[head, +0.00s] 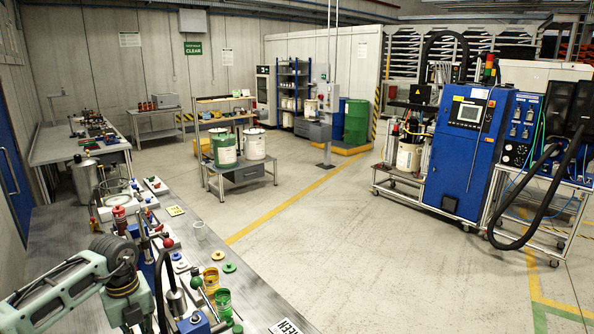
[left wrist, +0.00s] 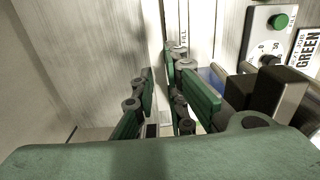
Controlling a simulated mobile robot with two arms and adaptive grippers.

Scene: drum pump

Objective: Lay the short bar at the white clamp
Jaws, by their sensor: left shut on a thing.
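My left arm comes in at the lower left of the head view, but its fingertips cannot be told apart from the bench clutter there. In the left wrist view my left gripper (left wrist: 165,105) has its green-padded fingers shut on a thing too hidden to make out. I cannot pick out the short bar for certain. The white clamp cannot be told for certain either; small white blocks with red knobs (head: 156,185) stand on the bench beyond my arm. My right gripper is in neither view.
A panel with a green button (left wrist: 280,20) is at the right of the left wrist view. The floor (head: 340,240) beyond is clear.

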